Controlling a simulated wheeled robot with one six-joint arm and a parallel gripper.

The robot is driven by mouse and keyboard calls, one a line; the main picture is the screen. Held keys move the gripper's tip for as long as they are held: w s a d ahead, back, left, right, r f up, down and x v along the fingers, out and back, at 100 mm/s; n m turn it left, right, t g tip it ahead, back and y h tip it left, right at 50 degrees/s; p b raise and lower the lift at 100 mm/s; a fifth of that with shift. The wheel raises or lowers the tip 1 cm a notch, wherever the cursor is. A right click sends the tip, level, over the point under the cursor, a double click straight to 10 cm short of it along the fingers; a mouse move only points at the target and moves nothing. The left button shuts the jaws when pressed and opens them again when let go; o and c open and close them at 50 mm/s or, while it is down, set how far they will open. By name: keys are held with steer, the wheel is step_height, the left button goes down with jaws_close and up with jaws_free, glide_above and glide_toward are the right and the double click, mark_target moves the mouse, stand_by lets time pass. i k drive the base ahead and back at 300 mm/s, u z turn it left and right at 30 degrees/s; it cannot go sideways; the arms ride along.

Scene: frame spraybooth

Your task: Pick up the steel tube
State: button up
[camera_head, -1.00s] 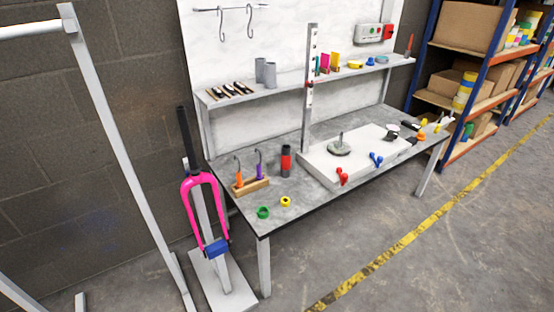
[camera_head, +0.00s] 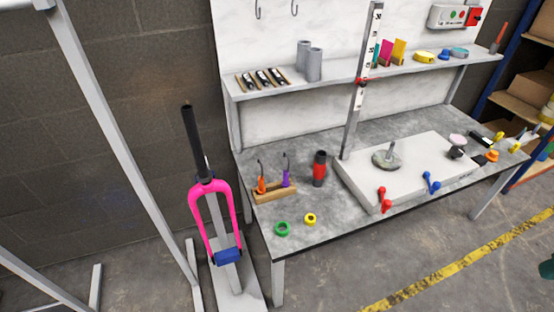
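Two grey tubes stand upright, close together, on the raised shelf (camera_head: 400,72) of the workbench. The rear left tube (camera_head: 303,53) is partly hidden by the front right tube (camera_head: 314,66). Both look plain grey; I cannot tell from looks alone which is steel. A pink fork (camera_head: 193,205) with a black upright tube (camera_head: 192,135) stands on a floor stand left of the bench. My gripper is not in view.
The bench top (camera_head: 250,160) holds a wooden hook block (camera_head: 275,192), a red-black cylinder (camera_head: 319,170), green and yellow rings and a white slab (camera_head: 365,190) with a tall ruler post (camera_head: 359,90). A small tray (camera_head: 263,80) lies left of the tubes. A grey frame stands far left.

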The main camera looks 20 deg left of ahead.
mark_target(320, 169)
steer(key=u, duration=0.95)
steer(key=i, duration=0.85)
steer(key=u, duration=1)
